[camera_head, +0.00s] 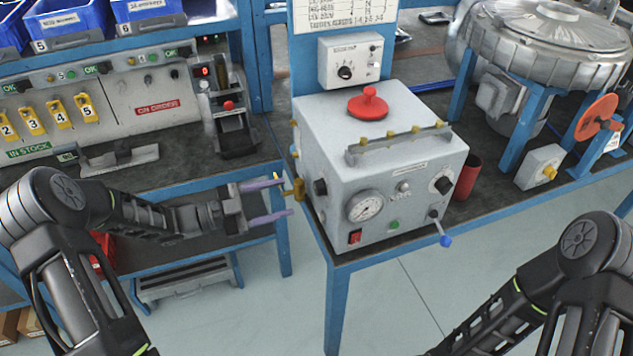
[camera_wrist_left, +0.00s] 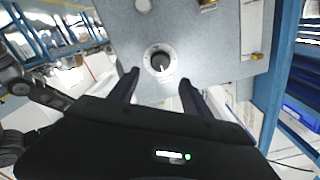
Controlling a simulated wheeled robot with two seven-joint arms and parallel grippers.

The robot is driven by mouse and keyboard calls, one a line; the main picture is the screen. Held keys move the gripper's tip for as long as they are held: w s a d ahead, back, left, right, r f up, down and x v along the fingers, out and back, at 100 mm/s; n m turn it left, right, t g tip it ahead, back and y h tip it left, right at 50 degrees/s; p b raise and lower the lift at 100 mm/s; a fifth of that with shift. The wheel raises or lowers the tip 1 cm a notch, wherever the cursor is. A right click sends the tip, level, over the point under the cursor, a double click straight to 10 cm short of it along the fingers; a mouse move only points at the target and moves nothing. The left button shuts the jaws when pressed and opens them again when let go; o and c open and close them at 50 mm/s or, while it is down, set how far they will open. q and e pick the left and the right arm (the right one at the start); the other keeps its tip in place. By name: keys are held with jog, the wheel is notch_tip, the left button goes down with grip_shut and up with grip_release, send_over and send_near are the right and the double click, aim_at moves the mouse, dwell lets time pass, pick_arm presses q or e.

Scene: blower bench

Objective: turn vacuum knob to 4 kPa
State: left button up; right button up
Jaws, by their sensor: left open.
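A grey box unit (camera_head: 385,150) stands on the bench, with a round gauge (camera_head: 365,206) on its front whose reading is too small to tell. A black knob (camera_head: 320,187) is on its left side. In the left wrist view, a black knob with a white pointer on a round pale dial (camera_wrist_left: 160,61) lies just beyond and between my fingertips; its scale is unreadable. Another black dial knob (camera_head: 443,184) is on the front right. I cannot read which is labelled vacuum. My left gripper (camera_head: 286,197) is open and empty, left of the box. My right gripper is out of view.
Brass fittings (camera_head: 297,189) stick out of the box's left side near my fingers. A red cap (camera_head: 368,104) and a metal manifold (camera_head: 400,143) are on top. A blue-tipped lever (camera_head: 444,240) juts from the front. A red cup (camera_head: 467,178) stands to the right.

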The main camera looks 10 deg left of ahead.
aim_at(315, 188)
pick_arm(q)
jog(key=shift+w, duration=0.1)
jog(key=shift+d, duration=0.1)
jog(key=p+x, duration=0.2)
jog(key=x, duration=0.4)
jog(key=shift+w+d+r, duration=0.1)
jog(key=shift+w+d, duration=0.05)
jog(key=shift+d, duration=0.1)
jog(key=shift+w+d, duration=0.3)
jog(key=shift+d, duration=0.1)
grip_shut()
